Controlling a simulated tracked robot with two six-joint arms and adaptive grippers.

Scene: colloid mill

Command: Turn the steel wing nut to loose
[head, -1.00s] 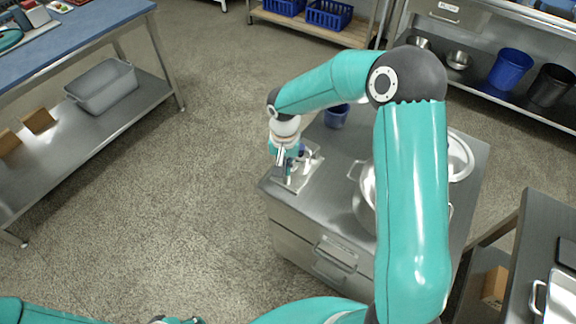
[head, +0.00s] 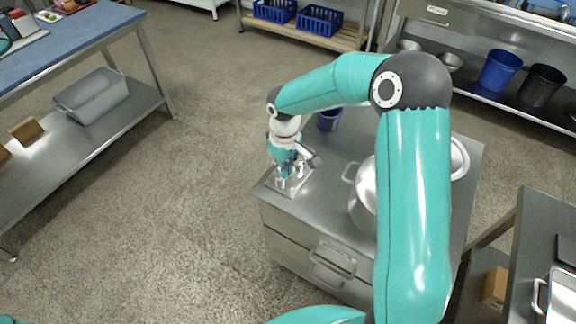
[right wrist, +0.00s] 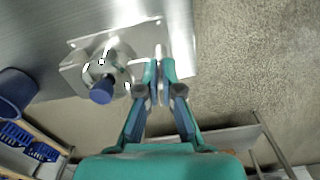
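The colloid mill (right wrist: 101,62) is a small steel body on a square plate, with a blue knob (right wrist: 102,91) on it. In the right wrist view, my right gripper (right wrist: 160,66) has its fingers close together beside the mill. A thin pale steel piece, seemingly the steel wing nut (right wrist: 159,51), shows between the fingertips; most of it is hidden by them. In the head view my right gripper (head: 287,170) points down over the mill's plate (head: 303,182) and covers most of the mill. My left gripper is out of view.
The mill stands at the near left corner of a steel cabinet (head: 335,175). A steel pot (head: 362,195) stands to its right and a blue cup (head: 328,120) behind it. A blue-topped bench (head: 85,35) is at far left, with open floor between.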

